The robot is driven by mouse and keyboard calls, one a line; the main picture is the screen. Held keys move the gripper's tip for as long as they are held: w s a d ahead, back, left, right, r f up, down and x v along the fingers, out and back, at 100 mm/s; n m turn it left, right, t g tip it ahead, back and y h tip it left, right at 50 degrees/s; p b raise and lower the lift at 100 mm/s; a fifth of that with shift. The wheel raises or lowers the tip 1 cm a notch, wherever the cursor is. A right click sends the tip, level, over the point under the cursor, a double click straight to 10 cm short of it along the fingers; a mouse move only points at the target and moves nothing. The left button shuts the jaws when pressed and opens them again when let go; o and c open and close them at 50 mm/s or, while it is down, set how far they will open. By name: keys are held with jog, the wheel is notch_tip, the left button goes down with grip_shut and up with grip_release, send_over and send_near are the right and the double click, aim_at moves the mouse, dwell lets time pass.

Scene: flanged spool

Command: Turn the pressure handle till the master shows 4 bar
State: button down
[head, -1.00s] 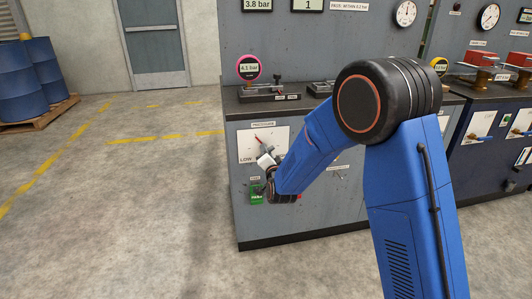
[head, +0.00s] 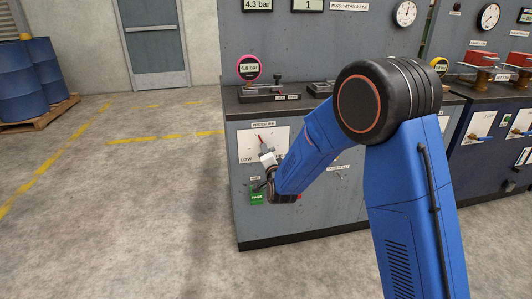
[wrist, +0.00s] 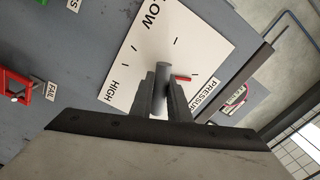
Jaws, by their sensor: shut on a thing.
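The pressure handle (wrist: 162,70) shows in the wrist view as a grey post between the two fingers of my gripper (wrist: 162,86), which is shut on it. A red pointer (wrist: 183,78) lies on the white dial plate (wrist: 135,50), marked LOW, HIGH and PRESSURE. In the head view my gripper (head: 268,160) is at the dial plate (head: 247,146), and the red pointer (head: 259,138) points nearly straight up, slightly left. The wall display (head: 258,5) reads 4.3 bar. The pink-ringed gauge (head: 249,68) reads 4.6 bar. I cannot tell which is labelled master.
A green PASS button (head: 257,198) is below the dial, with a red FAIL part (wrist: 52,90) near it. A second display (head: 308,5) shows 1. The bench top (head: 238,105) holds fixtures. Open floor lies left of the cabinet.

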jog(key=c, duration=1.7)
grip_release()
jog(key=shift+f, duration=0.1)
jog(key=v, duration=1.7)
jog(key=shift+s+d, duration=0.1)
jog(key=shift+s, duration=0.15)
